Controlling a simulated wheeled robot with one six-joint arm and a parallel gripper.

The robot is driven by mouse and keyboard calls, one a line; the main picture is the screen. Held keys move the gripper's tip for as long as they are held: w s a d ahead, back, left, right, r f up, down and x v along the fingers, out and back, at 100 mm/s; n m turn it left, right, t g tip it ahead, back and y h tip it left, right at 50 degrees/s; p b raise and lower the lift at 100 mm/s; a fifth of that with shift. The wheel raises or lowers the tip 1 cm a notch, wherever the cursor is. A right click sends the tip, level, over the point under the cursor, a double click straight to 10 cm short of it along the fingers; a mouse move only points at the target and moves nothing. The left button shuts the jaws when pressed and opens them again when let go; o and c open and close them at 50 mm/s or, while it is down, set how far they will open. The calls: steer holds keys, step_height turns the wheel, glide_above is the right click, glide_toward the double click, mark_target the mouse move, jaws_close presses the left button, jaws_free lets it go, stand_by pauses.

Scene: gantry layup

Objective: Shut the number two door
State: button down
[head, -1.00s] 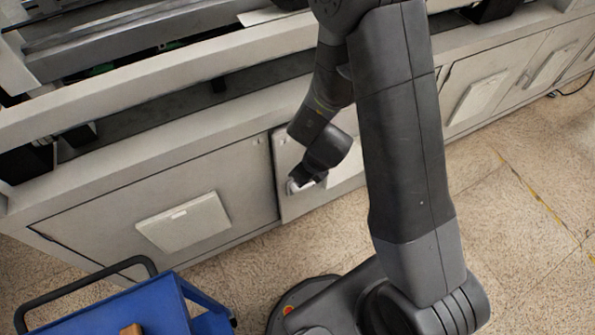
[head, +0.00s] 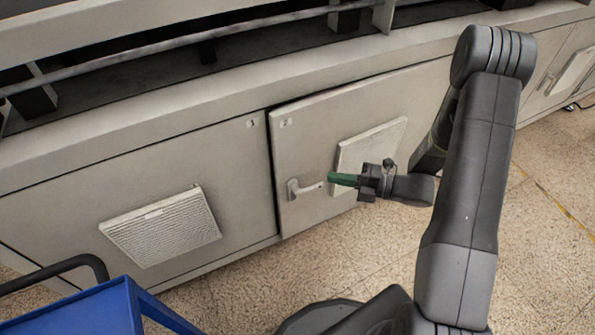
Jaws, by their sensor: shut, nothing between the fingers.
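The number two door (head: 318,145) is the pale grey panel in the middle of the cabinet front, with a small mark at its upper left corner and a vent plate (head: 371,150). A dark gap runs along its left and top edges; it looks at or nearly at the frame, and I cannot tell if it is fully shut. Its lever handle (head: 303,190) lies roughly level near the left edge. My gripper (head: 332,179) is shut and empty, its green fingers pointing left just right of the handle. I cannot tell whether they touch the door.
The number one door (head: 70,200) with its vent (head: 160,226) is to the left, flush with the cabinet. A blue cart (head: 105,310) with a dark push bar stands at the lower left. Speckled floor (head: 335,255) is open below the door.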

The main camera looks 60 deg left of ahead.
glide_toward(283, 156)
steer(key=s+d+x, duration=0.1)
steer(key=x, duration=0.4)
steer(key=shift+w+a+f+y+b, duration=0.1)
steer(key=shift+a+y+b, duration=0.1)
steer(key=shift+a, duration=0.2)
steer(key=shift+w+a+f+y+b, duration=0.1)
steer(key=shift+a+b, duration=0.1)
steer(key=shift+a, duration=0.2)
